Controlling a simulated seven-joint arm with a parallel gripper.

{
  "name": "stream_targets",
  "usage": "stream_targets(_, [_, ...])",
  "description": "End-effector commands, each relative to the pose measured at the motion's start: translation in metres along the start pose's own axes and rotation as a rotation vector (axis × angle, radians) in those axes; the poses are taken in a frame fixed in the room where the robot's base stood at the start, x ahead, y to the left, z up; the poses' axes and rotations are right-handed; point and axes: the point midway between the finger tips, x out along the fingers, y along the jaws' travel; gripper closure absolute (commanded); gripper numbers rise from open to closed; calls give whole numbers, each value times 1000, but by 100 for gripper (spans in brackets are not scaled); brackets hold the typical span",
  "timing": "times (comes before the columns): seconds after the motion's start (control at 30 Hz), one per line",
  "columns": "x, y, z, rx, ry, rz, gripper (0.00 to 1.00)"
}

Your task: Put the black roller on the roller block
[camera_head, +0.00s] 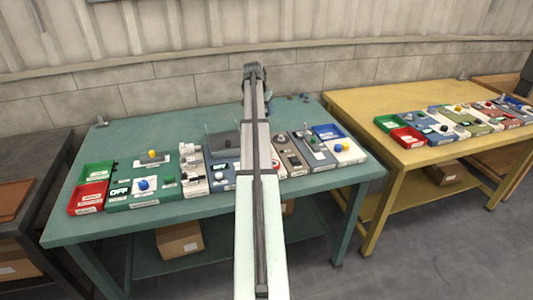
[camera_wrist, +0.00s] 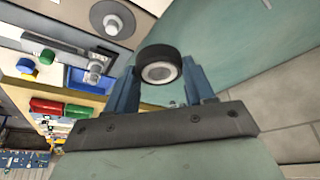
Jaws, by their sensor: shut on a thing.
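My gripper (camera_wrist: 160,80) is shut on the black roller (camera_wrist: 157,52), a short black cylinder with a pale round hub. The roller sits between the two blue fingers in the wrist view, clear of the blocks. In the head view my gripper (camera_head: 253,72) is at the far end of my arm, near the back edge of the green table; the roller cannot be made out there. I cannot tell which block is the roller block; my arm hides part of the row.
The green table (camera_head: 90,165) carries a row of blocks with knobs and switches, and red (camera_head: 86,198) and green (camera_head: 97,172) bins at left. Its back strip is mostly bare. A yellow table (camera_head: 350,108) with a similar row stands right. A wall is behind.

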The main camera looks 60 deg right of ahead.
Motion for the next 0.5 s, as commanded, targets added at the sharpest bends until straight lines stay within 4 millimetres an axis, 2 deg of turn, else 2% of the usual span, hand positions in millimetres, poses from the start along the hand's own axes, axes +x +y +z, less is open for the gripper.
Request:
stream_targets(0.13, [-7,-16,27,-15,0,5,76])
stream_targets(0.2, [-9,-13,40,6,0,17,76])
stream_targets(0.3, [-9,-3,44,64,1,39,76])
stream_targets(0.5, [-9,1,45,156,0,61,76])
